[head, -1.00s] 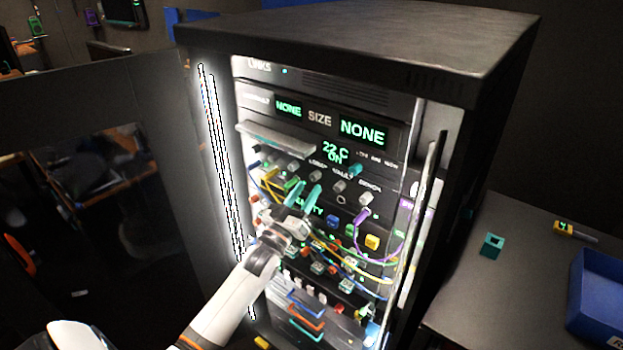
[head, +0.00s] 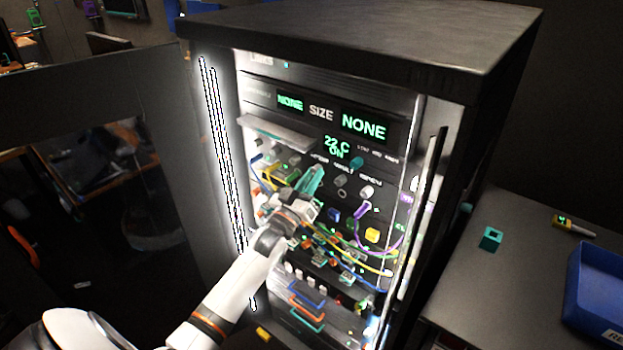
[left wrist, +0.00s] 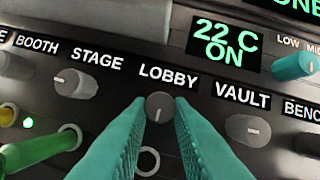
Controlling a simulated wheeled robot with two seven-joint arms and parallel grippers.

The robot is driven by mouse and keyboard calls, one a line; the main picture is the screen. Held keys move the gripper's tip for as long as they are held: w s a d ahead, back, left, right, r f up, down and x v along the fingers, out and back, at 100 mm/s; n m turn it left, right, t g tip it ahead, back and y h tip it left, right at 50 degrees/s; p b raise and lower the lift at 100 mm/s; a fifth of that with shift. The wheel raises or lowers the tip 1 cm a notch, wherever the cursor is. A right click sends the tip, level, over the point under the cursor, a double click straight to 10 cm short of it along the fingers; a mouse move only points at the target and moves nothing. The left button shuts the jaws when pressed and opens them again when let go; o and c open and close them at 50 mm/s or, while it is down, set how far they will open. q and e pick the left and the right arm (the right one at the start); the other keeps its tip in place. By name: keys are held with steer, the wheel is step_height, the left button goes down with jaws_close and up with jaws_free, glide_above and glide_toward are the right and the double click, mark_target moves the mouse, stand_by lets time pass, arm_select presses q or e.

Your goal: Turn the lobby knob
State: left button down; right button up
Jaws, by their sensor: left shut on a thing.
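The lobby knob (left wrist: 160,106) is a small round dark grey knob under the LOBBY label in the left wrist view. Its light pointer mark points down. My left gripper (left wrist: 160,112) has its teal fingers on both sides of the knob and is shut on it. In the head view my left gripper (head: 313,176) reaches the knob row, and its fingers hide the lobby knob. The stage knob (left wrist: 76,84) is to the left and the vault knob (left wrist: 250,130) to the right. My right gripper is not in view.
The rack (head: 470,60) has an open door (head: 90,90) at left. A shelf (head: 275,133) juts out above the knobs. Coloured cables (head: 340,245) hang below. At right, a table holds a blue tray (head: 597,290) and a teal block (head: 491,238).

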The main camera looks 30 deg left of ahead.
arm_select(q)
steer(key=m+h+b, duration=0.1)
steer(key=m+h, duration=0.1)
steer(key=m, duration=0.2)
steer(key=m+h+b, duration=0.2)
steer(key=m, duration=0.2)
steer(key=m+g+h+b, duration=0.1)
steer(key=m+h+b, duration=0.1)
steer(key=m, duration=0.2)
steer(key=shift+a+m+h, duration=0.3)
steer(key=shift+a+h, duration=0.1)
steer(key=m+g+h, duration=0.1)
steer(key=m, duration=0.2)
steer(key=m+g+b, duration=0.1)
steer(key=m, duration=0.1)
steer(key=shift+a+r+m+h, duration=0.15)
steer(key=shift+a+m+h, duration=0.05)
steer(key=shift+m+h, duration=0.2)
steer(key=m+g, duration=0.1)
steer(key=m, duration=0.1)
steer(key=m+g, duration=0.1)
steer(key=m, duration=0.2)
steer(key=shift+r+h, duration=0.2)
steer(key=shift+h, duration=0.1)
steer(key=shift+m, duration=0.4)
steer(key=c, duration=1.3)
jaws_free()
steer(key=shift+p, duration=0.3)
steer(key=shift+a, duration=0.1)
